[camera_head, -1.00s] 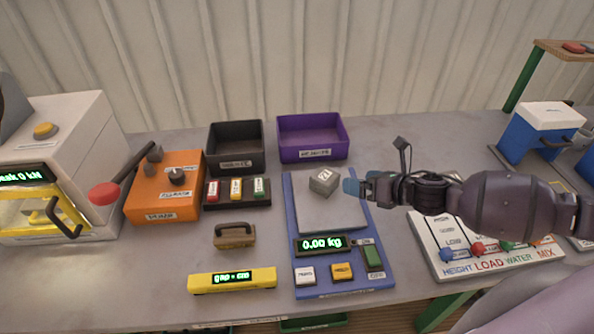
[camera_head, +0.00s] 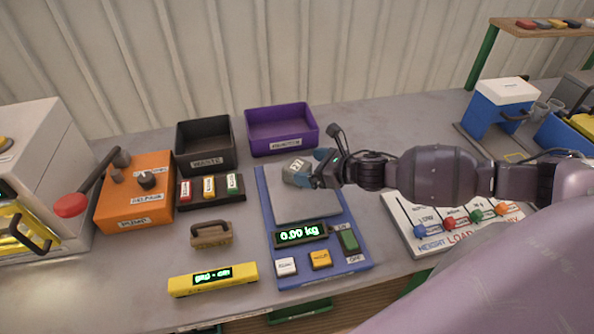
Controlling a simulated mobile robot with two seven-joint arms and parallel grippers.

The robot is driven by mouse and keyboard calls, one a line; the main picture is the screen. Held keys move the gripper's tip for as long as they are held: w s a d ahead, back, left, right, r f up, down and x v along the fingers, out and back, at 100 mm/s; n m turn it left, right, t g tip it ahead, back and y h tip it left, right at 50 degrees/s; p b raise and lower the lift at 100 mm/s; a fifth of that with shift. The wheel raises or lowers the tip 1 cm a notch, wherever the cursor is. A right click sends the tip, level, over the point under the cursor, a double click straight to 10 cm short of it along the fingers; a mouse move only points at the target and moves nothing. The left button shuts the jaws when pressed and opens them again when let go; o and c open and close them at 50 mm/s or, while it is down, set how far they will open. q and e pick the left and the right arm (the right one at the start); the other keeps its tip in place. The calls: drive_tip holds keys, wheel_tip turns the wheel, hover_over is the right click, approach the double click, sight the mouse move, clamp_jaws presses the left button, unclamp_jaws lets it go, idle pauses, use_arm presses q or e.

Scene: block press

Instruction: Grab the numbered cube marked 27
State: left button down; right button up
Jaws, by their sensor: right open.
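The grey numbered cube (camera_head: 296,171) sits on the grey plate of the blue scale (camera_head: 296,209), near its back edge. The mark on its top is too small to read surely. My right gripper (camera_head: 311,171) reaches in from the right at the cube, with its blue fingertips at the cube's right side. It is open, and part of the cube's right side is hidden by it. The scale display (camera_head: 300,234) reads 0.00 kg. My left gripper does not show.
An orange box with a red-knobbed lever (camera_head: 133,207) is at left. A wooden-handled block (camera_head: 211,240) and a yellow gauge (camera_head: 213,279) lie in front. A labelled lever panel (camera_head: 432,236) lies under my right arm.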

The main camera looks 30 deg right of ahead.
sight(302, 167)
drive_tip(key=shift+p+x, duration=0.3)
drive_tip(key=shift+x, duration=2.35)
drive_tip(key=shift+s+a+f, duration=0.1)
drive_tip(key=shift+a, duration=0.05)
drive_tip(key=c, duration=1.4)
